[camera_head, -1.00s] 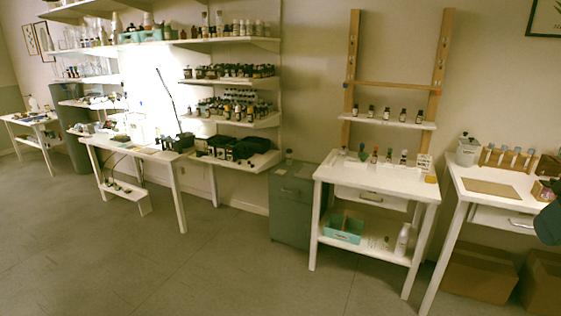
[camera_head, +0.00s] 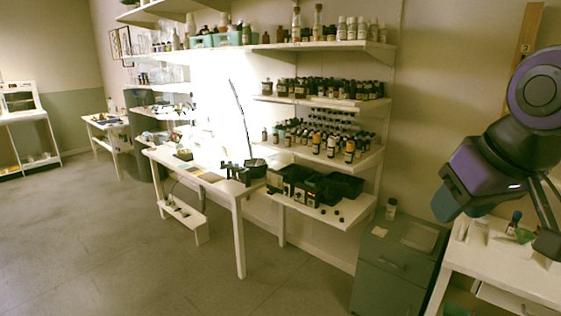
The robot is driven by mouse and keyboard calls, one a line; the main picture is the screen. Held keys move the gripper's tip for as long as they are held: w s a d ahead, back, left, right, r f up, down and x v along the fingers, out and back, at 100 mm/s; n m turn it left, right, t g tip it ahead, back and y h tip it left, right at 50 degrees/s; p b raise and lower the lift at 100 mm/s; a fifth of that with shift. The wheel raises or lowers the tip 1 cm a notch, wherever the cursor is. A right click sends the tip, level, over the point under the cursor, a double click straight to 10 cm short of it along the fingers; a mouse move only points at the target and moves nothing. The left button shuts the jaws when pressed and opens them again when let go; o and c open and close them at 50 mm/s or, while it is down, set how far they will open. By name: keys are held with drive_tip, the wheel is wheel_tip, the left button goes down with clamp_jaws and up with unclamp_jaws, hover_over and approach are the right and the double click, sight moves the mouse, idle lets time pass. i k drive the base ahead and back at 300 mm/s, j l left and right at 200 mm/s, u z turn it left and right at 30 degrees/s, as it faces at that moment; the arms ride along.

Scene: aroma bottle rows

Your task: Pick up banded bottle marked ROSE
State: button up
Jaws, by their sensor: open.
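Rows of small dark bottles stand on the wall shelves, an upper row (camera_head: 330,88) and a lower row (camera_head: 318,138). Several bottles at the front of the lower row have orange or yellow parts, such as one at its right end (camera_head: 349,152). The lettering is too small to read, so I cannot tell which bottle is marked ROSE. My gripper (camera_head: 550,222) is partly in view at the right edge, open, with dark fingers pointing down. It is well to the right of the shelves and apart from the bottles.
Dark bins (camera_head: 330,188) sit on the lowest shelf. A grey-green cabinet (camera_head: 385,270) stands at the right, beside a white table (camera_head: 500,268) partly behind my arm. A white bench (camera_head: 228,188) with a lamp stands left of the shelves. The floor at left is clear.

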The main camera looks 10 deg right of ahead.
sight(331, 148)
drive_tip(key=i+j+z, duration=0.15)
drive_tip(key=i, duration=0.3)
drive_tip(key=i+j+z, duration=0.2)
drive_tip(key=i, duration=0.25)
drive_tip(key=i+j+z, duration=0.15)
drive_tip(key=i, duration=0.3)
drive_tip(key=i+j+z, duration=0.15)
drive_tip(key=i+j, duration=0.3)
drive_tip(key=i, duration=0.65)
